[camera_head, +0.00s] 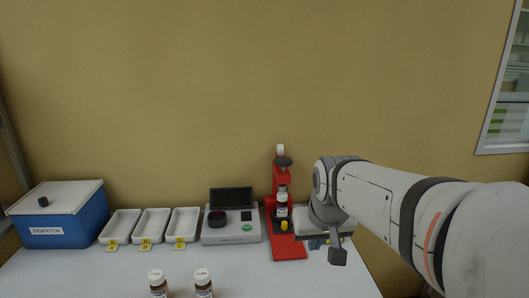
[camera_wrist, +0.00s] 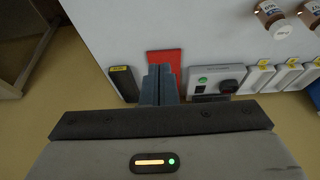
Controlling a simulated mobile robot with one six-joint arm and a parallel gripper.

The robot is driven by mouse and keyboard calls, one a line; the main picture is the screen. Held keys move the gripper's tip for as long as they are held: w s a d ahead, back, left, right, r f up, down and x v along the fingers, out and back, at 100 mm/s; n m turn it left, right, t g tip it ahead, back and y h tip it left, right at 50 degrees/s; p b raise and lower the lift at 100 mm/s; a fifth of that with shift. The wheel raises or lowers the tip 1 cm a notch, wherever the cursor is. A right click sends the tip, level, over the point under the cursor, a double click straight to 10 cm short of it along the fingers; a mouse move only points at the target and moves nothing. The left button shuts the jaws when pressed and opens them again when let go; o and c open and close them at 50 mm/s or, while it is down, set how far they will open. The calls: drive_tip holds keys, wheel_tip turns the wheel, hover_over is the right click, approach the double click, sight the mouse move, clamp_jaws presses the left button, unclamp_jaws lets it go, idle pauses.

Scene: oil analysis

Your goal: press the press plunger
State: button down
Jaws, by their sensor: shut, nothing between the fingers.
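The red press (camera_head: 289,247) stands on the white table, right of centre in the head view. Its plunger shows as a dark rounded knob (camera_head: 283,162) at the top, with a white part just above it. A small bottle with a white label (camera_head: 281,207) stands in the press, under the plunger. In the wrist view a red part of the press (camera_wrist: 166,60) shows just beyond the fingertips, and the plunger cannot be made out there. My gripper (camera_head: 337,258) is shut and empty, pointing down to the right of the press and below plunger height. Its closed fingers (camera_wrist: 159,70) show in the wrist view.
A grey instrument (camera_head: 231,237) stands left of the press, then several white trays (camera_head: 152,225) with yellow tags and a blue dispatch box (camera_head: 65,228). Two brown bottles (camera_head: 203,284) stand at the front. A dark item (camera_wrist: 123,82) lies beside the press.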

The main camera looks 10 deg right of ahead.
drive_tip(key=w+r+t, duration=0.1)
drive_tip(key=w+r, duration=0.3)
drive_tip(key=w, duration=0.6)
drive_tip(key=w+r+t+p, duration=0.1)
drive_tip(key=w+r, duration=0.4)
drive_tip(key=w, duration=0.6)
drive_tip(key=w+r+t+p, duration=0.1)
drive_tip(key=w+r, duration=0.4)
drive_tip(key=w, duration=0.5)
drive_tip(key=shift+w+t, duration=0.35)
drive_tip(key=shift+t, duration=0.45)
drive_tip(key=shift+w+f, duration=0.1)
drive_tip(key=shift+f, duration=0.05)
drive_tip(key=p, duration=0.3)
hover_over(284, 162)
wheel_tip(284, 162, down, 6)
drive_tip(key=shift+f, duration=0.15)
drive_tip(key=f, duration=0.2)
drive_tip(key=shift+w+f, duration=0.25)
drive_tip(key=shift+f, duration=0.1)
drive_tip(key=shift+f+p, duration=0.4)
drive_tip(key=shift+f, duration=0.6)
drive_tip(key=shift+s, duration=0.1)
drive_tip(key=shift+s+f+b, duration=0.1)
drive_tip(key=shift+f+b, duration=1.15)
drive_tip(key=shift+f, duration=0.2)
